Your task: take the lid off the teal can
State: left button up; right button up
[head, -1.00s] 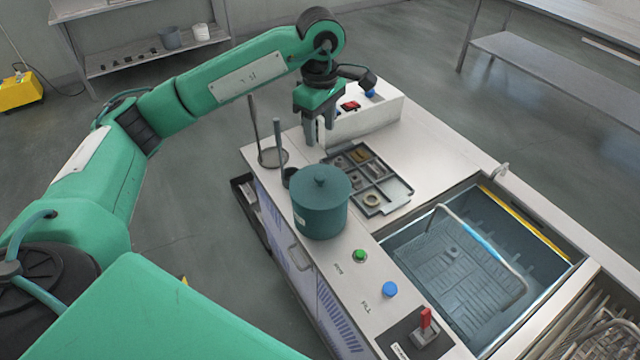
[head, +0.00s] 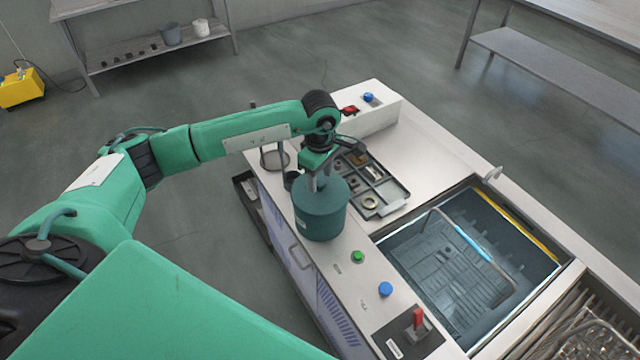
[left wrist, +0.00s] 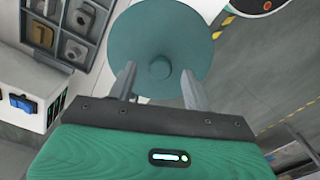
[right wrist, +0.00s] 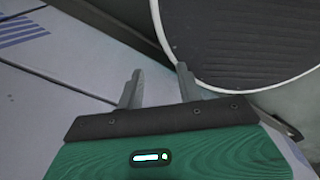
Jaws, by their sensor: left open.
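The teal can (head: 320,225) stands upright on the bench top with its lid (head: 337,190) on it. In the left wrist view the round lid (left wrist: 160,35) fills the top centre, with its small round knob (left wrist: 160,68) in the middle. My left gripper (head: 319,182) points down over the lid and is open. In the left wrist view its fingertips (left wrist: 157,74) stand apart on either side of the knob; I cannot tell whether they touch the lid. My right gripper (right wrist: 160,70) is open and empty, away from the can.
A grey tray of small parts (head: 385,205) lies behind the can. The tank (head: 400,247) with a wire basket is to the right. A green button (head: 357,257), a blue button (head: 386,289) and a red switch (head: 418,318) sit in front. A round holder (head: 274,158) stands at left.

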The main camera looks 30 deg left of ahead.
aim_at(320, 183)
pick_arm(q)
jog(key=shift+f, duration=0.7)
jog(key=c, duration=1.1)
jog(key=shift+o, duration=0.2)
jog(key=shift+r, duration=0.1)
jog(key=shift+r, duration=0.55)
notch_tip(320, 183, up, 19)
jog(key=b, duration=0.6)
